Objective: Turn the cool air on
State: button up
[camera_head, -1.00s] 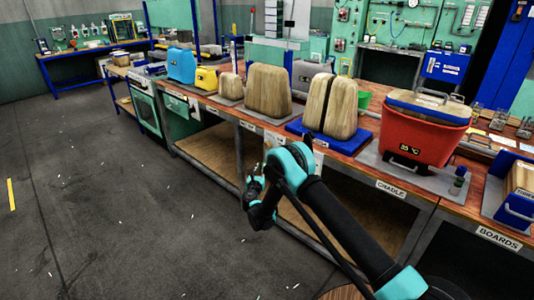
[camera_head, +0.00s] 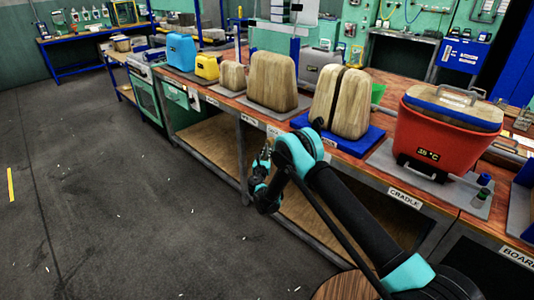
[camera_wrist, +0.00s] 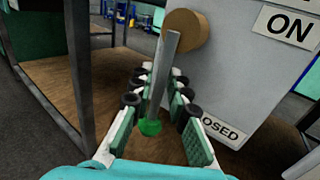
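In the wrist view, a grey lever (camera_wrist: 164,65) hangs down, slightly tilted, from a round brown hub (camera_wrist: 185,33) on a pale panel (camera_wrist: 225,80). Its lower end has a green tip (camera_wrist: 150,127). An "ON" label (camera_wrist: 290,25) is at the upper right, and a partly hidden label ending in "OSED" (camera_wrist: 222,131) is near the lever's lower end. My gripper (camera_wrist: 160,80) is open, with its fingers on either side of the lever; I cannot tell whether they touch it. In the head view my gripper (camera_head: 262,168) is beside the bench front, and the lever cannot be made out.
The bench (camera_head: 225,90) carries wooden blocks (camera_head: 273,82), a blue case (camera_head: 182,52), a yellow case (camera_head: 206,67) and a red container (camera_head: 430,140) reading 35 °C. A bench leg (camera_wrist: 78,70) stands left of my gripper. The floor (camera_head: 100,180) at left is clear.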

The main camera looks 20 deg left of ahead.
grip_shut()
